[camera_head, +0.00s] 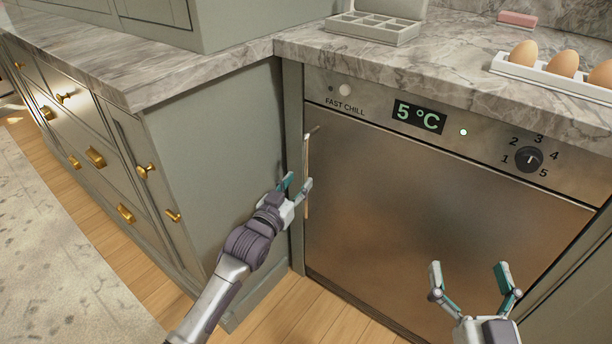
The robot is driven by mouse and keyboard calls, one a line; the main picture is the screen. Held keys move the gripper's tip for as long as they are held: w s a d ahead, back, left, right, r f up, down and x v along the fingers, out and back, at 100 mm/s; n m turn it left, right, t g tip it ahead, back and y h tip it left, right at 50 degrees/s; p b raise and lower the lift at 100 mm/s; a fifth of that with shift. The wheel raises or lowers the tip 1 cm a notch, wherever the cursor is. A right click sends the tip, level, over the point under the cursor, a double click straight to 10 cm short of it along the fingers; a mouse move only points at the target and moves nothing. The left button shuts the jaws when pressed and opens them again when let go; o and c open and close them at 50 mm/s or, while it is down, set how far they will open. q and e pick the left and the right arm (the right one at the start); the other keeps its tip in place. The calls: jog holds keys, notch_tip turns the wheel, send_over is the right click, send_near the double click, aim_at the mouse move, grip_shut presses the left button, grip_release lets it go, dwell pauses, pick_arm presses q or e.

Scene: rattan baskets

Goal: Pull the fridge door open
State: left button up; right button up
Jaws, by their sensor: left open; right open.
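The fridge door (420,215) is a brushed steel panel under the counter and is closed. A slim vertical handle (307,160) runs along its left edge. Above the door is a control panel with a 5 °C display (419,117) and a dial (528,159). My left gripper (297,184) is open at the handle's lower part, with its fingertips close to it. I cannot tell whether the fingers touch or straddle the handle. My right gripper (468,266) is open and empty in front of the lower right of the door.
Green cabinets with gold knobs (145,171) stand on the left, with a cabinet side panel (220,170) beside my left arm. The marble counter (450,65) holds a grey compartment tray (373,28) and an egg holder (550,76). Wooden floor (310,315) shows below.

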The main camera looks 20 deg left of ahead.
aim_at(305, 174)
pick_arm(q)
jog(key=w, duration=0.3)
jog(key=w+b, duration=0.1)
jog(key=shift+w+d+f, duration=0.1)
jog(key=shift+w+d, duration=0.15)
jog(key=shift+d, duration=0.1)
jog(key=shift+w, duration=0.45)
pick_arm(e)
notch_tip(305, 174, up, 6)
jog(key=s+t+y, duration=0.1)
jog(key=s+t, duration=0.1)
jog(key=t, duration=0.2)
jog(key=shift+s+a+r+t+y, duration=0.15)
jog(key=shift+s+r+t+y, duration=0.1)
jog(key=shift+s+t+y, duration=0.05)
pick_arm(q)
grip_shut()
